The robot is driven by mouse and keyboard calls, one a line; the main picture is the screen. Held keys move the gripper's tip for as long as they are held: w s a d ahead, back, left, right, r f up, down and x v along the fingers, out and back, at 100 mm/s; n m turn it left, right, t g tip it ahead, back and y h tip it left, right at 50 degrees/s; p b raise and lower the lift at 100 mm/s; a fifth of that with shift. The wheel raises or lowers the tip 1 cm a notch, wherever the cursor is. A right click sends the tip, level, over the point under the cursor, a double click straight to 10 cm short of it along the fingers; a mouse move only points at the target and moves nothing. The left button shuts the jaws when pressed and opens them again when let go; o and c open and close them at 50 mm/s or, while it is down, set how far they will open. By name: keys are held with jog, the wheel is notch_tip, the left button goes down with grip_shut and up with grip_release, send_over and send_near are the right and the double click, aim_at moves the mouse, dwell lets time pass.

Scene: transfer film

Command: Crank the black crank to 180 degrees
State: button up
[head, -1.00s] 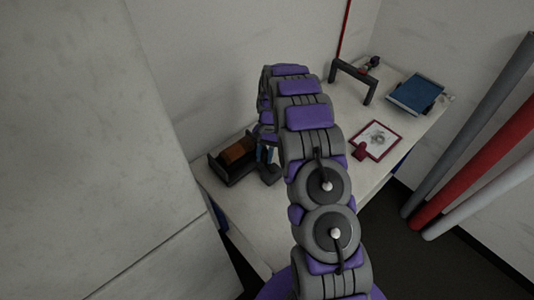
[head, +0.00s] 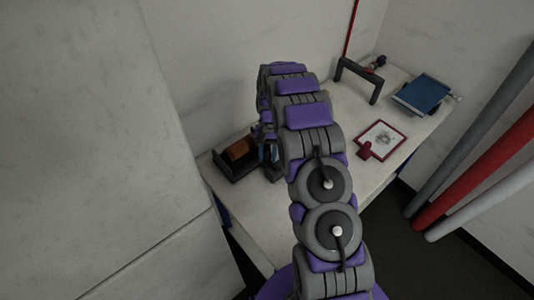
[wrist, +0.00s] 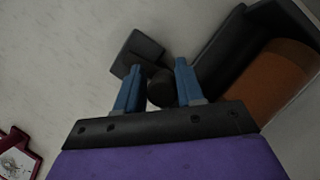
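The black crank (wrist: 160,88) shows in the wrist view as a dark round knob joined to a dark arm and a squarish dark end piece. It sits beside a black box-like housing (wrist: 228,52) that holds an orange-brown cylinder (wrist: 275,82). My gripper (wrist: 158,65) has two blue fingers, set apart with one on each side of the knob. The right finger looks close to the knob, and a small gap shows at the left one. In the head view the housing (head: 236,170) stands at the table's left end, and my arm partly hides the crank and gripper.
The pale table (head: 240,212) runs from lower left to upper right. Grey, red and white pipes (head: 478,168) stand at right. A wall panel (head: 90,140) is at left.

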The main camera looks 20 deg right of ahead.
jog(key=o, duration=0.3)
jog(key=shift+p+v, duration=1.55)
jog(key=shift+v, duration=7.2)
jog(key=shift+w, duration=0.1)
